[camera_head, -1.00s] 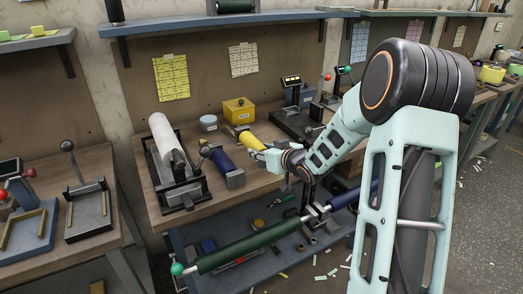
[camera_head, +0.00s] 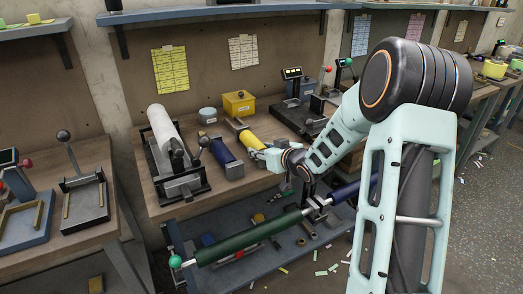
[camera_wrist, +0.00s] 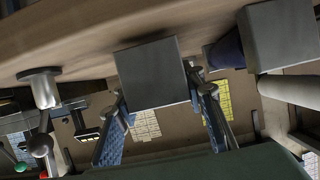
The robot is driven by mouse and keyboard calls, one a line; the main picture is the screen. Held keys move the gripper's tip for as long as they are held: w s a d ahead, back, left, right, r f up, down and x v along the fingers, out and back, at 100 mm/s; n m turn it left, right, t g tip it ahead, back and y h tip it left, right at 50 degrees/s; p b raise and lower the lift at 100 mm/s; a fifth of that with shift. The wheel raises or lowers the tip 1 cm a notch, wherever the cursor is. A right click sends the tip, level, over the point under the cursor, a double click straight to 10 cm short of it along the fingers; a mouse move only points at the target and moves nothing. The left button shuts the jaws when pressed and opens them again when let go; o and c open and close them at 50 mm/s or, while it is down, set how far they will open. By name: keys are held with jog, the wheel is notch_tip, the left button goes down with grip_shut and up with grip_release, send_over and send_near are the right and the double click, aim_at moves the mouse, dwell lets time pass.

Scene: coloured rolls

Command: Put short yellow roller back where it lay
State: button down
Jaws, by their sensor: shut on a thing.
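The short yellow roller (camera_head: 251,139) is on the workbench's right half in the head view, just right of the blue roller (camera_head: 222,151). My gripper (camera_head: 262,150) is shut on the yellow roller at its near end. In the wrist view my gripper's two fingers (camera_wrist: 163,100) stand on either side of a grey block (camera_wrist: 152,75), which hides the roller there. I cannot tell whether the roller touches its support. The blue roller, partly behind another grey block (camera_wrist: 280,35), also shows in the wrist view (camera_wrist: 226,50).
A white roll (camera_head: 163,130) in a black frame stands at the left of the bench (camera_head: 150,190). A yellow box (camera_head: 239,104) and a grey round tin (camera_head: 208,115) stand behind the rollers. A long green roller (camera_head: 245,238) lies in front, below the bench top.

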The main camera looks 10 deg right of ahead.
jog(key=shift+f+b, duration=0.3)
jog(key=shift+f, duration=0.05)
jog(key=c, duration=1.2)
grip_release()
jog(key=shift+c, duration=0.2)
jog(key=shift+o, duration=0.3)
jog(key=shift+f, duration=0.1)
jog(key=shift+s, duration=0.1)
